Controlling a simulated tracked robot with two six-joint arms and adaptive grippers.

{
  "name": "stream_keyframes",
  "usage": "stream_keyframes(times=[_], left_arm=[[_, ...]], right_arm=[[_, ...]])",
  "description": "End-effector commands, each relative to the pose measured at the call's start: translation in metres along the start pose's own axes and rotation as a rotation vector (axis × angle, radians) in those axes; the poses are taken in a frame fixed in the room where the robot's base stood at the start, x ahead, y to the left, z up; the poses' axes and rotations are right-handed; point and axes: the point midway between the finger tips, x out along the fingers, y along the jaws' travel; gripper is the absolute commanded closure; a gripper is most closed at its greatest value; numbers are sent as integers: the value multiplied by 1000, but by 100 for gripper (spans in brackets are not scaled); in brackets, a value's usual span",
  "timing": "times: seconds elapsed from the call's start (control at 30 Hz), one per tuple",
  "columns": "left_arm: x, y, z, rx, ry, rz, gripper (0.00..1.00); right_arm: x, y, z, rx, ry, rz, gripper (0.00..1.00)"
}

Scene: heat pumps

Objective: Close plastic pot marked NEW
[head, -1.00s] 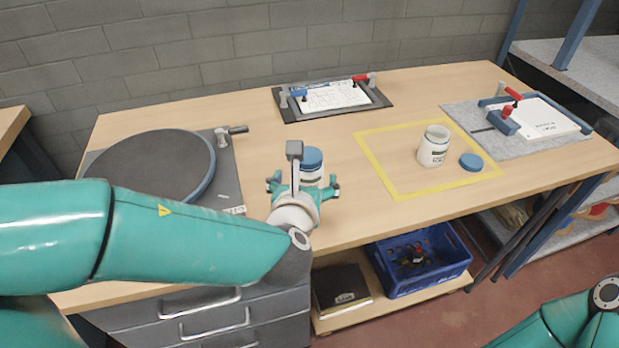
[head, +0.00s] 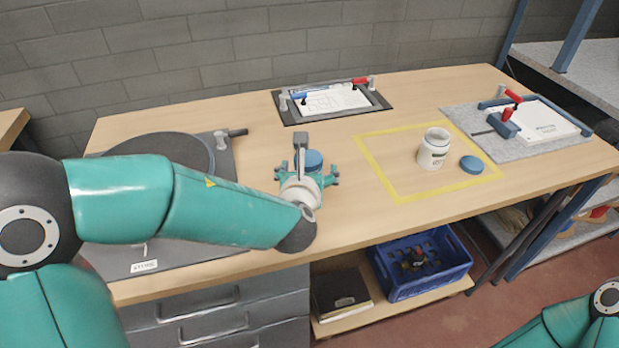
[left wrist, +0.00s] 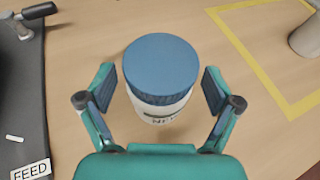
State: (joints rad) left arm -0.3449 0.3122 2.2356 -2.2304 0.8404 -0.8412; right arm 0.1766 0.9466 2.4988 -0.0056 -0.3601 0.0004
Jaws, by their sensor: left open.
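A white pot with a blue lid on top stands on the bench in front of my left gripper (head: 307,178); in the left wrist view its lid (left wrist: 160,68) sits on the white body (left wrist: 158,108). Its label is partly hidden and seems to start with "NE". My open left gripper (left wrist: 160,90) has one finger on each side of the pot, with gaps visible. A second white pot (head: 433,150) stands open inside the yellow outline, its marking too small to read. A loose blue lid (head: 472,165) lies to its right. My right gripper is out of view.
A dark round turntable (head: 180,150) on a grey plate is at the left. A clipboard fixture (head: 335,100) lies at the back, and another clamped board (head: 540,125) at the right. A blue crate (head: 420,265) is below. Bare bench surrounds the gripped area.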

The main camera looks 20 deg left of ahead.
Motion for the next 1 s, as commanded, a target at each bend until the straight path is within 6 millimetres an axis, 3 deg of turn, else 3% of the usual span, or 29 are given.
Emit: stream_keyframes(times=[0.37, 0.8, 1.0], left_arm=[[4, 0, 0, 0, 0, 0, 9], [3, 0, 0, 1, 0, -1, 79], [3, -1, 1, 0, -2, -1, 80]], right_arm=[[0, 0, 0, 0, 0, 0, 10], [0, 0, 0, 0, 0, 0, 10], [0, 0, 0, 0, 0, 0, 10]])
